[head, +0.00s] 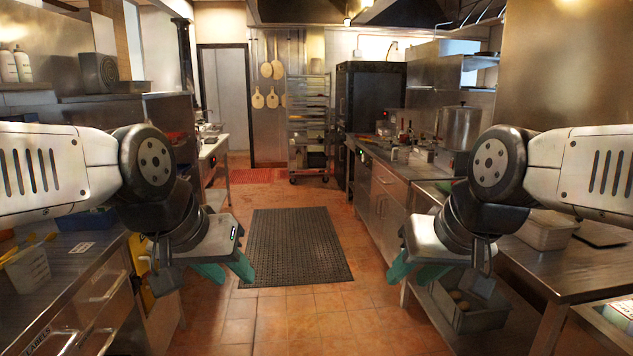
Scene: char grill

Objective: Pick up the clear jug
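A clear, see-through container (28,270) stands on the left steel counter, at the left edge of the head view. My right gripper (414,273) hangs in front of the right counter, far from the container. Its green fingers are also apart and empty.
A black floor mat (294,246) lies in the open aisle between the counters. A large steel pot (459,127) stands on the right counter. A grey bin (468,304) sits on the shelf below. A wheeled rack (308,125) stands at the back.

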